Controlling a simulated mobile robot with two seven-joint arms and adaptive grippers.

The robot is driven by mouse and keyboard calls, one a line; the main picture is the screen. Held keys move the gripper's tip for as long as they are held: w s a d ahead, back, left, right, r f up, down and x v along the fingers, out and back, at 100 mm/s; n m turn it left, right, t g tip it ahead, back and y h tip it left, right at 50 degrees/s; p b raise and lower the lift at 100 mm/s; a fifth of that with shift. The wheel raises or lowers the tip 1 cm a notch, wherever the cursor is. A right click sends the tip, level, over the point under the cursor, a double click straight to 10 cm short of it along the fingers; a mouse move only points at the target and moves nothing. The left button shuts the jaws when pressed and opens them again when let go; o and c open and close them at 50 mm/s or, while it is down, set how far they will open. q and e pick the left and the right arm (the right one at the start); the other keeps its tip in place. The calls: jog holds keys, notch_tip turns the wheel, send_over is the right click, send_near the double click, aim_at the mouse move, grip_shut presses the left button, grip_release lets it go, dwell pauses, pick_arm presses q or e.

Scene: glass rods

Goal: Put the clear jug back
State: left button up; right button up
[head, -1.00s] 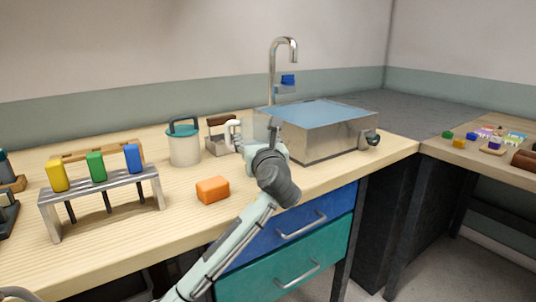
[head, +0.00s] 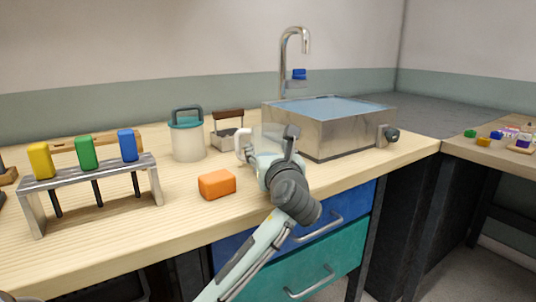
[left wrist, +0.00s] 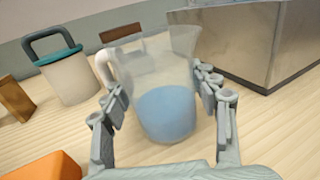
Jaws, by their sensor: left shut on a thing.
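The clear jug (left wrist: 155,60) has a pale handle on its left side and blue liquid in its lower part. My left gripper (left wrist: 163,98) has one finger on each side of the jug and is shut on it. In the head view the jug (head: 268,135) is upright, in front of the metal basin's left end, partly hidden by my left gripper (head: 276,160). I cannot tell whether its base touches the counter. My right gripper is not in view.
The metal basin (head: 335,138) stands right of the jug, under a tap (head: 283,65). A teal-lidded canister (head: 187,140) and a brown-handled caddy (head: 228,135) are to its left. An orange block (head: 217,184) lies in front. A rack (head: 100,175) with coloured-handled tools stands further left.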

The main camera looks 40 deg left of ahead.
pick_arm(q)
jog(key=o, duration=1.4)
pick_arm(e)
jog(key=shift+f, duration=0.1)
pick_arm(q)
jog(key=shift+o, duration=0.2)
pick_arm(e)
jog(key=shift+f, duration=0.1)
pick_arm(q)
jog(key=shift+s+d, duration=0.25)
jog(key=p+v, duration=0.1)
jog(key=v, duration=0.9)
jog(key=shift+s+d+r, duration=0.15)
jog(key=shift+s+d, duration=0.05)
jog(key=shift+d, duration=0.05)
jog(key=shift+s+d, duration=0.25)
jog(key=shift+s, duration=0.05)
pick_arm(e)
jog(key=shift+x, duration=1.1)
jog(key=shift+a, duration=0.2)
